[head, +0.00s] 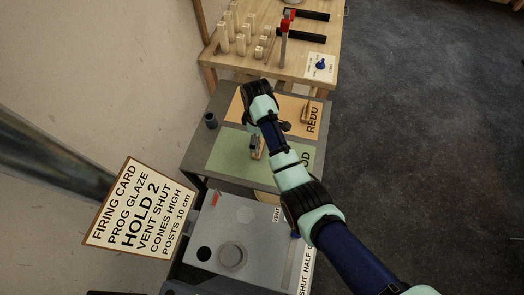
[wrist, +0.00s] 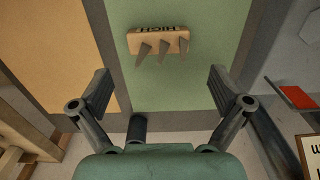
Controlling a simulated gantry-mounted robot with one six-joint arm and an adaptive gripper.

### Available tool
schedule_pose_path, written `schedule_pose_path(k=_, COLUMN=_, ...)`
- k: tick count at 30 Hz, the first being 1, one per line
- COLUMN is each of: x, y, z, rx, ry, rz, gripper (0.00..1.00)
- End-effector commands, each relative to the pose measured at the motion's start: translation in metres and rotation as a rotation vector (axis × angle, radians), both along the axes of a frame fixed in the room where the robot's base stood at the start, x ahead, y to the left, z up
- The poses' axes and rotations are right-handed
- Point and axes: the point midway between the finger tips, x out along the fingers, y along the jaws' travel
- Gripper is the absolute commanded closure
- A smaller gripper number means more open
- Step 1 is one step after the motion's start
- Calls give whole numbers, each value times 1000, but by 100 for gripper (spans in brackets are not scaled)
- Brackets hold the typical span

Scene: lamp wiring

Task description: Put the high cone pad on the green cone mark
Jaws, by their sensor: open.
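The high cone pad (wrist: 158,40) is a small tan block marked HIGH with three dark grey cones. It rests on the green cone mark (wrist: 205,75), near the top of the wrist view. In the head view the pad (head: 258,153) shows beside my forearm on the green mark (head: 225,152), whose lettering is partly covered by my arm. My gripper (wrist: 162,88) is open and empty in the wrist view. Its fingers are spread wide, apart from the pad, which lies beyond them. In the head view my wrist mostly hides the fingers.
An orange REDO mark (head: 283,108) with another small wooden piece (head: 306,113) adjoins the green one. A dark cup (head: 211,121) stands at the left edge. A grey unit (head: 262,262) with a red flag and a firing card (head: 137,214) are nearer. A wooden bench (head: 240,62) holds several posts.

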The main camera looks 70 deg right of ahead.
Motion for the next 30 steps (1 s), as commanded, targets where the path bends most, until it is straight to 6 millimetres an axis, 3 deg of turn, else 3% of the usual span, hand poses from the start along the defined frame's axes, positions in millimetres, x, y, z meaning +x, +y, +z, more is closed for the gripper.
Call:
schedule_pose_path(k=12, x=1, y=2, z=-30, rx=0, ry=0, rz=1, gripper=0)
schedule_pose_path(k=21, x=0, y=4, z=-77, rx=-1, ry=-1, rz=1, gripper=0)
schedule_pose_path(k=28, x=0, y=4, z=-78, rx=-2, ry=-1, rz=1, gripper=0)
schedule_pose_path(k=30, x=0, y=4, z=-78, rx=-2, ry=-1, rz=1, gripper=8)
